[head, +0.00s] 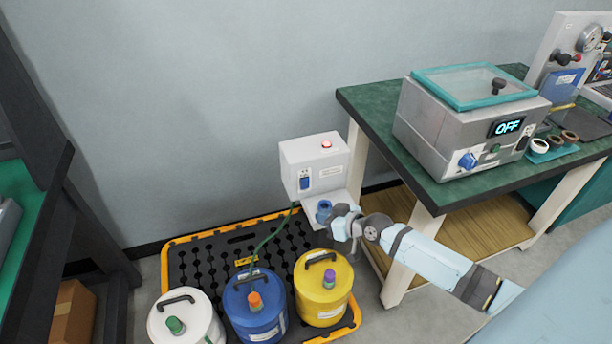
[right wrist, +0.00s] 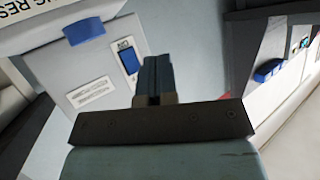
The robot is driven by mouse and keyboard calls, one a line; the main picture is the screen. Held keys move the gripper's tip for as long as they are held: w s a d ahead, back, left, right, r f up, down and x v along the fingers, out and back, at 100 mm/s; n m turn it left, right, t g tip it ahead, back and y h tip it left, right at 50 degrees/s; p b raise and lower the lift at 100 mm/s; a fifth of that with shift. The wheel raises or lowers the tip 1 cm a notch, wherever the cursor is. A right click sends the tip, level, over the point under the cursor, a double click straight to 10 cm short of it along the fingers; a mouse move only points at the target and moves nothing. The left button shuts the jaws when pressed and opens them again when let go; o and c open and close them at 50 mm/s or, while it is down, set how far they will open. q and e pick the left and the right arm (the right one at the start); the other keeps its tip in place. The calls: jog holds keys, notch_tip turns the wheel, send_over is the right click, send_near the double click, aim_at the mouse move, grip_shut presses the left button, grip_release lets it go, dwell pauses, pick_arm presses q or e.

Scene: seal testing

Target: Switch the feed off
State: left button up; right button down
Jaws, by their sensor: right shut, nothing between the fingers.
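A white box (head: 315,160) stands beside the green-topped table. In the right wrist view the blue switch (right wrist: 129,60) sits in a white plate, just left of my fingertips. I cannot read its position. My right gripper (head: 340,228) is below and right of the switch in the head view. Its fingers (right wrist: 157,70) are shut and empty, and appear apart from the switch. My left gripper is out of view.
White, blue (head: 255,308) and yellow (head: 323,290) drums stand below on a black and yellow pallet (head: 190,262). A grey chamber (head: 450,125) on the table shows "OFF".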

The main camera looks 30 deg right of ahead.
aim_at(305, 184)
jog(key=w+b, duration=0.1)
jog(key=w, duration=0.1)
jog(key=w+d+b, duration=0.1)
jog(key=w, duration=0.3)
jog(key=shift+w+d+r+b, duration=0.2)
jog(key=shift+d+r+b, duration=0.1)
jog(key=shift+b, duration=0.1)
jog(key=shift+w, duration=0.4)
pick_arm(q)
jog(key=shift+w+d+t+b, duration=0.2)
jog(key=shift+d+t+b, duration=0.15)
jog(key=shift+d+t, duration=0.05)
pick_arm(e)
jog(key=shift+w+d+r, duration=0.15)
jog(key=shift+w+r, duration=0.05)
jog(key=shift+w, duration=0.4)
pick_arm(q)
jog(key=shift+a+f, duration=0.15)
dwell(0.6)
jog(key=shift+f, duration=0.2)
pick_arm(e)
jog(key=shift+w+d, duration=0.1)
jog(key=shift+w, duration=0.3)
pick_arm(q)
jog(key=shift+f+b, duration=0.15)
jog(key=shift+b, duration=0.15)
pick_arm(e)
jog(key=shift+w+d+r, duration=0.1)
jog(key=shift+w, duration=0.2)
jog(key=shift+s, duration=0.1)
